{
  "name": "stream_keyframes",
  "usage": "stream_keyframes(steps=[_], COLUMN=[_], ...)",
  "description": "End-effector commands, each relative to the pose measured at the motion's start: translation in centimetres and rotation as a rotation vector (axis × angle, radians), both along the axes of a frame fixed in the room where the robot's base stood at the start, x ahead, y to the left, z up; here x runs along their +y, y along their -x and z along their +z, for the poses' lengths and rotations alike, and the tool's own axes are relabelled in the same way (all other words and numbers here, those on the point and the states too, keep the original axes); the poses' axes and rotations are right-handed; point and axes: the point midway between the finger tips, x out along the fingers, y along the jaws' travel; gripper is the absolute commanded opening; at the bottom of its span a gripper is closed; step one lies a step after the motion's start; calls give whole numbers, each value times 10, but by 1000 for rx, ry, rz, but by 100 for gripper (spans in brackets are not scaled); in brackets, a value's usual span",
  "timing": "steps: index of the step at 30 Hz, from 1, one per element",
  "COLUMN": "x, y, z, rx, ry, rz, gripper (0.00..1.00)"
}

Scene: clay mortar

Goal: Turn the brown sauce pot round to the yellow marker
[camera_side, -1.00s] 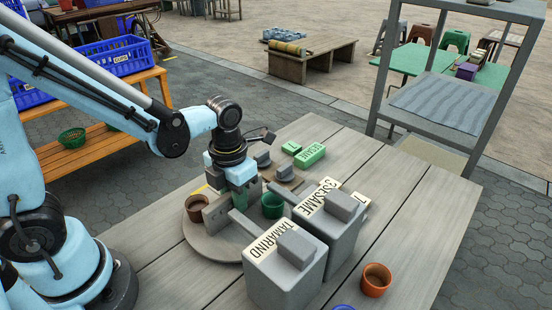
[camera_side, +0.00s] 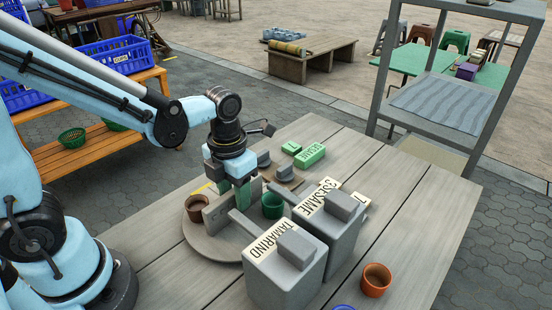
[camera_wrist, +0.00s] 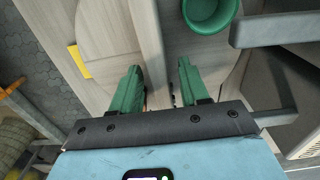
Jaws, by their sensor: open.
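The brown sauce pot (camera_side: 198,208) stands at the left of a round grey turntable (camera_side: 205,246). A green pot (camera_side: 272,206) stands on the turntable's other side; it also shows at the top of the wrist view (camera_wrist: 208,14). An upright grey divider (camera_side: 218,211) stands between the pots. The yellow marker (camera_side: 201,188) lies by the turntable's far left edge, and shows left in the wrist view (camera_wrist: 79,61). My gripper (camera_side: 243,197) is at the divider, open, its green fingers (camera_wrist: 158,80) apart with the divider seemingly between them. The brown pot is not seen in the wrist view.
Two grey lidded bins, marked TAMARIND (camera_side: 286,272) and SESAME (camera_side: 338,232), stand close to the turntable's right. Small grey weights (camera_side: 282,168) and green blocks (camera_side: 309,155) sit behind. An orange pot (camera_side: 376,280) stands front right.

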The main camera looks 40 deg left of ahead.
Motion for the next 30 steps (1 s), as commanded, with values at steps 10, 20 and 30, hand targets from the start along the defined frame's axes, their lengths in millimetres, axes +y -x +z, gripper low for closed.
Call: stream_keyframes(steps=[10,20,30], x=[0,0,0], y=[0,0,1], z=[50,92,105], rx=[0,1,1], ry=[0,0,0], rz=[0,0,0], gripper=[45,45,45])
